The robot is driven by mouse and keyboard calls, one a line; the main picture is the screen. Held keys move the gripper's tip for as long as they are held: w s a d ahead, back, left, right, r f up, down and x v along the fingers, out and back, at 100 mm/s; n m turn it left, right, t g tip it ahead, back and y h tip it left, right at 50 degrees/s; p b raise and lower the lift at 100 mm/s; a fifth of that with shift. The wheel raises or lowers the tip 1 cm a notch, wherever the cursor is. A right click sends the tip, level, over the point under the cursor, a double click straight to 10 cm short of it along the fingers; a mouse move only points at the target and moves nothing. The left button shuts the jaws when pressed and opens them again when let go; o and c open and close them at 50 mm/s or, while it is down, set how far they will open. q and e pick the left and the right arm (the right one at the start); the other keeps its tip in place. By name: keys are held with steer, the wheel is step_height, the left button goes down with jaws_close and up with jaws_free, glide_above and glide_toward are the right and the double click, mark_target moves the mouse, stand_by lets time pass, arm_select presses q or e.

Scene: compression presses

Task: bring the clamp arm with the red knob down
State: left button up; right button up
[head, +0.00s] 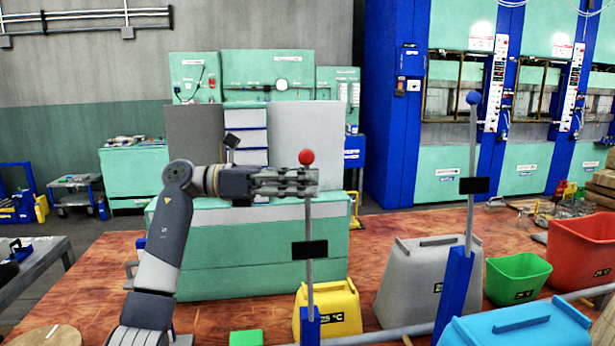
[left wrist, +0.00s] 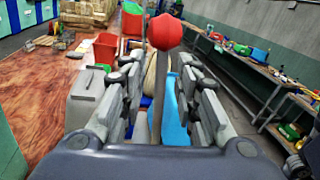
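The clamp arm with the red knob (head: 306,157) stands upright in the head view. Its grey rod (head: 309,220) carries a black plate and rises from a blue base (head: 310,325). My left gripper (head: 302,182) is level with the rod's top, just below the knob. In the left wrist view, the red knob (left wrist: 165,32) and the rod (left wrist: 158,85) stand between the two fingers. The fingers (left wrist: 160,95) are spread, with a gap showing on each side of the rod. My right gripper is out of view.
A second upright clamp arm with a blue knob (head: 473,98) stands to the right. A yellow bin (head: 342,308), a grey bin (head: 428,270), a green bin (head: 518,275) and a blue bin (head: 525,330) stand nearby. A green cabinet (head: 250,260) is behind.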

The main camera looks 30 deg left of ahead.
arm_select(q)
steer(key=shift+w+d, duration=0.15)
steer(key=shift+d, duration=0.25)
steer(key=shift+c, duration=0.6)
jaws_close()
